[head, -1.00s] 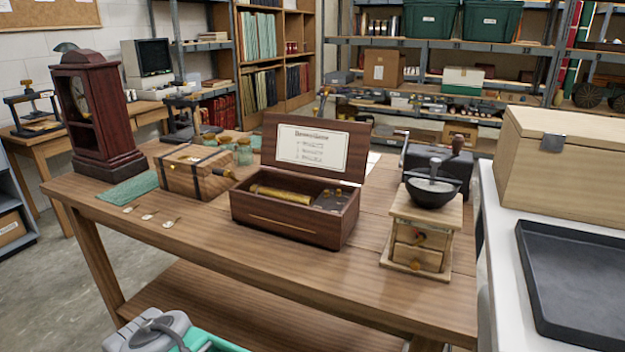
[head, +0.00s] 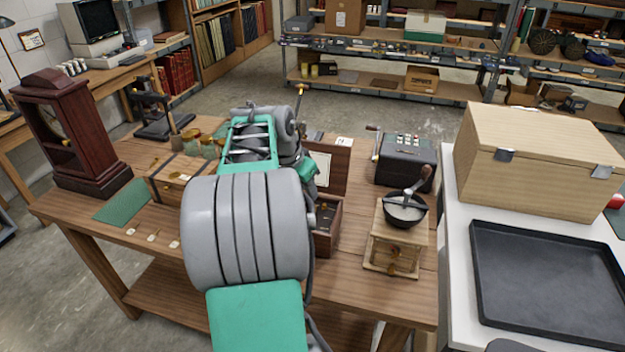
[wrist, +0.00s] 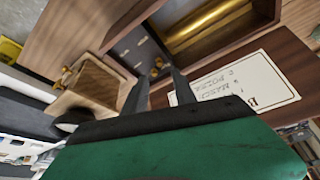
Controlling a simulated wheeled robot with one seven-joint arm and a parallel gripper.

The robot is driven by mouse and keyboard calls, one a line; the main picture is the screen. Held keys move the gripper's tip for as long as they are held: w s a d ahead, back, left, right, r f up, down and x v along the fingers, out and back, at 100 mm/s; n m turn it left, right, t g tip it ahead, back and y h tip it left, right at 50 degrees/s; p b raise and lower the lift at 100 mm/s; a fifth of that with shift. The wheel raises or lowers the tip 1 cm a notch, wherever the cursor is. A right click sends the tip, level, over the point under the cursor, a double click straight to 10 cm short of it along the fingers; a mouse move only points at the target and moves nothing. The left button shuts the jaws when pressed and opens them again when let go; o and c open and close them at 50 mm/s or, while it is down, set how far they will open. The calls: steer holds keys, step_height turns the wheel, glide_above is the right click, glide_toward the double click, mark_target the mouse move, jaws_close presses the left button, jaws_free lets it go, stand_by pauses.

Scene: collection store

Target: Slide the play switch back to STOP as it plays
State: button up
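The music box (head: 327,243) is a dark wooden case on the table, its lid (head: 337,162) raised. My arm hides most of it in the head view. In the wrist view I see its brass cylinder (wrist: 208,27), the printed card (wrist: 255,85) inside the lid, and a dark plate (wrist: 138,47) with small brass parts beside the cylinder. The play switch cannot be told apart clearly, nor its position. My gripper (wrist: 157,75) shows in the wrist view with its two dark fingers apart, tips over the box near the dark plate. Contact with any part cannot be told.
A coffee mill (head: 393,238) stands just right of the box, with a black crank machine (head: 405,160) behind it. A strapped wooden case (head: 172,178) and a dark clock (head: 72,140) are to the left. A white table at right holds a black tray (head: 545,285) and a wooden chest (head: 530,160).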

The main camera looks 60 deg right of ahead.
mark_target(314, 207)
steer(key=x, duration=0.8)
steer(key=shift+p, duration=0.35)
steer(key=shift+r, duration=0.1)
jaws_close()
stand_by(0.7)
steer(key=shift+a, duration=0.1)
